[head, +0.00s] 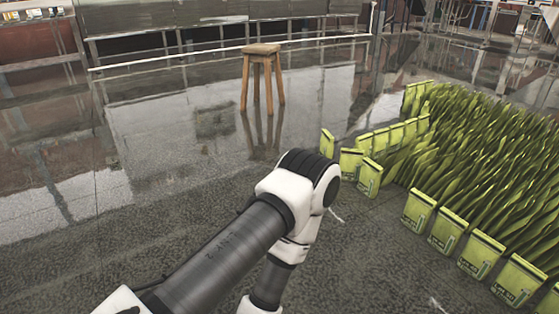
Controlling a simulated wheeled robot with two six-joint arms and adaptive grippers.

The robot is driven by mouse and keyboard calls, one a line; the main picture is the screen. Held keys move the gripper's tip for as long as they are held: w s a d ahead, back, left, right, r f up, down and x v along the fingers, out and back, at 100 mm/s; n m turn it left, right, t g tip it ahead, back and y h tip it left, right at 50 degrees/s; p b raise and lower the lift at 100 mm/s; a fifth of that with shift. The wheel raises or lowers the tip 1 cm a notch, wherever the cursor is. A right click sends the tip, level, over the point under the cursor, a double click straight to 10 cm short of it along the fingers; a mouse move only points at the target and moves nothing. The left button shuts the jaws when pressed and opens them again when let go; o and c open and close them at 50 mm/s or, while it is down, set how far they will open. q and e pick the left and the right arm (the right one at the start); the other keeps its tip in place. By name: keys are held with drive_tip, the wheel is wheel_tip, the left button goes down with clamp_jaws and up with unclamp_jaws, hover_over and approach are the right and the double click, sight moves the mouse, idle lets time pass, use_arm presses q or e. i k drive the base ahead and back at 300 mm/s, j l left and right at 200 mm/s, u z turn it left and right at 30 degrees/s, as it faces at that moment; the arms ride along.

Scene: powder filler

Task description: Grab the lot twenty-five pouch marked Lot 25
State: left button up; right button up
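Many yellow-green pouches stand upright in dense rows on the floor at the right. A front row runs from a pouch (418,210) near the middle to a pouch (518,281) at the lower right. Apart from them, just beyond my arm's elbow, stand a narrow-looking pouch (327,143), another pouch (351,164) and a nearer pouch (369,178). Dark print shows on the pouches, but it is too small to read, so I cannot tell which is Lot 25. My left arm reaches in from the lower left and bends down. Neither gripper is in view.
A wooden stool (262,50) stands on the glossy dark floor at the back centre. A pale rail (225,52) runs behind it. The floor (150,170) at the left is clear. The packed pouches leave little room at the right.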

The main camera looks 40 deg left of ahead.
sight(370, 176)
drive_tip(key=u, duration=0.65)
drive_tip(key=i+j, duration=0.2)
drive_tip(key=i, duration=0.3)
drive_tip(key=i+j+u, duration=0.1)
drive_tip(key=i, duration=0.35)
drive_tip(key=i+j, duration=0.3)
drive_tip(key=i, duration=0.2)
drive_tip(key=i+l+z, duration=0.3)
drive_tip(key=i, duration=0.15)
drive_tip(key=i+l+z, duration=0.15)
drive_tip(key=i+z, duration=0.5)
drive_tip(key=i, duration=0.3)
drive_tip(key=i+l, duration=0.2)
drive_tip(key=i+l+u, duration=0.1)
drive_tip(key=l, duration=0.3)
drive_tip(key=i, duration=0.1)
